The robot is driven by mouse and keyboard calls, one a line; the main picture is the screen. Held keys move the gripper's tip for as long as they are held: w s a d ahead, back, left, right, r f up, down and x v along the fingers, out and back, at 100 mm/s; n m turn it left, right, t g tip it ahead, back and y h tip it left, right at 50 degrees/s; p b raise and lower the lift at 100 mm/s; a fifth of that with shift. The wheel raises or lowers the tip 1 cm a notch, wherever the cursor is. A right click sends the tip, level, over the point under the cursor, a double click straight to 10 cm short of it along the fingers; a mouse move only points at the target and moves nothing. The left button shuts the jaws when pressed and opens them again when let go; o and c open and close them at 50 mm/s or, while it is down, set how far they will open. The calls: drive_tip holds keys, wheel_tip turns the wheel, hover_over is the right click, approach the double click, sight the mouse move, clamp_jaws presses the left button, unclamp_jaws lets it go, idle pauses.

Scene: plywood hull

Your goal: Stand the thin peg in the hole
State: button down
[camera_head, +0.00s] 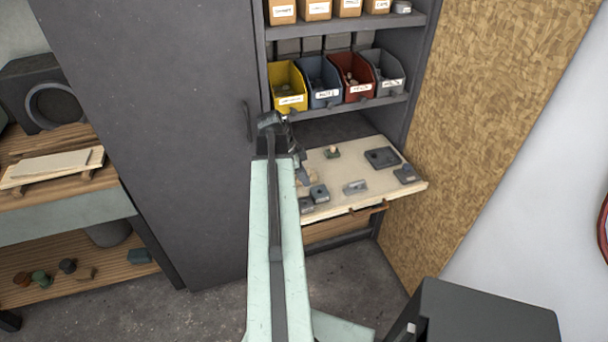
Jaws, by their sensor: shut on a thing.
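My gripper (298,166) is at the far end of my pale green arm, over the left part of the pull-out wooden board (345,170). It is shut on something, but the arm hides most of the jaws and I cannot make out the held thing. I cannot pick out the thin peg for certain. A grey block (319,193) with what looks like a dark hole on top sits on the board, right of and nearer than the gripper. Which block has the peg's hole is too small to tell.
Also on the board are a small light-topped piece (332,152), a dark square block (381,157), a grey block (405,174) and a light grey block (355,187). Colored bins (288,88) stand on the shelf above. A cabinet door (175,130) is left, a chipboard panel (490,110) right.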

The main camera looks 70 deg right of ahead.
sight(308, 202)
drive_tip(key=shift+f, duration=0.15)
drive_tip(key=shift+f+b, duration=4.2)
drive_tip(key=shift+b, duration=0.1)
drive_tip(key=c, duration=1.5)
unclamp_jaws()
drive_tip(key=shift+o, duration=0.2)
drive_tip(key=shift+r, duration=0.2)
drive_tip(key=p+v, duration=0.7)
drive_tip(key=shift+r, duration=0.25)
